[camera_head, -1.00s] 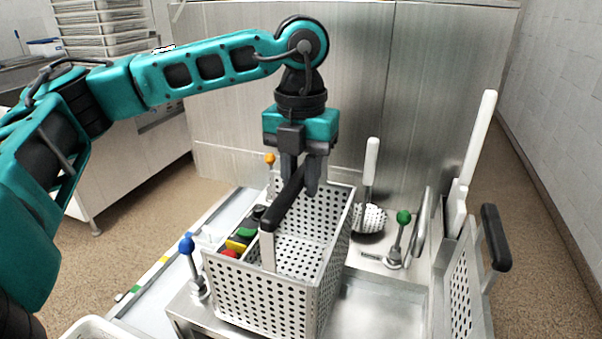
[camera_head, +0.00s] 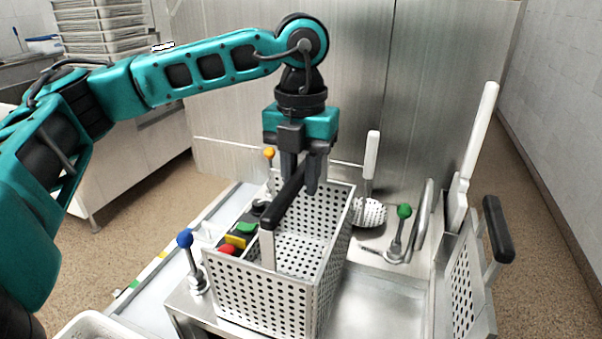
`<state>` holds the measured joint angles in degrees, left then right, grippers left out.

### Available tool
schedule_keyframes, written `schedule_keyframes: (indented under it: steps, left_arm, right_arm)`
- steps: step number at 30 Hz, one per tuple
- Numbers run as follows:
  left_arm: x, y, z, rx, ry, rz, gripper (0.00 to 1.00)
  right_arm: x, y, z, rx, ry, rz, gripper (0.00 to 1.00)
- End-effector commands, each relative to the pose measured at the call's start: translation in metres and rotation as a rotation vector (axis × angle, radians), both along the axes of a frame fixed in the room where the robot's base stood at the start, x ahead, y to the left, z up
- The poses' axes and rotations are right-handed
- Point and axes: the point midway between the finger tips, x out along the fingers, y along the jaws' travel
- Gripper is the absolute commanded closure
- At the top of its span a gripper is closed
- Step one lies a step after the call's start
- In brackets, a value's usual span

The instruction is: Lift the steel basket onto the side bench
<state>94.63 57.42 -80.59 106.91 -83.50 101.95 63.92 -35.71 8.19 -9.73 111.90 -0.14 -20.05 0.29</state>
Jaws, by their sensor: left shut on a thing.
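The steel basket (camera_head: 262,300) is a perforated box with a black-topped handle (camera_head: 284,196) across it. It is at the centre of the head view, over the left part of a steel counter; I cannot tell whether its base touches the counter. My left gripper (camera_head: 300,180) points down from above and is shut on the basket's black handle grip. Small red, yellow, green and black items show at the basket's left side. My right gripper is not in view. I cannot tell which surface is the side bench.
A blue-knobbed lever (camera_head: 190,262) stands left of the basket and a green-knobbed lever (camera_head: 399,232) right. An orange knob (camera_head: 268,153) is behind. A second perforated basket (camera_head: 462,290) with a black handle is at right. Tall steel panels close the back.

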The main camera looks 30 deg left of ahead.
Motion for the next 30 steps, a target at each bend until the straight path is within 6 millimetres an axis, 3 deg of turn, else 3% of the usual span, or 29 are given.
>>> schedule_keyframes:
  steps: [14, 15, 24, 30]
  left_arm:
    - [0.0004, -0.0002, -0.0035, -0.001, -0.003, 0.0, 1.0]
    - [0.0004, -0.0002, -0.0035, -0.001, -0.003, 0.0, 0.7]
    - [0.0001, -0.0001, -0.0044, -0.001, -0.001, 0.0, 0.43]
    - [-0.0003, 0.0001, -0.0061, 0.001, 0.002, 0.0, 0.43]
  right_arm:
    - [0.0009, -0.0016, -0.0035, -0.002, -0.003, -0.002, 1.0]
    - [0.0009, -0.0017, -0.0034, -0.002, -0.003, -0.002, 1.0]
    - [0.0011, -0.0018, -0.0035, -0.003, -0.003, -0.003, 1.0]
    - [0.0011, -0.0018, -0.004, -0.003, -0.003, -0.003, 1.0]
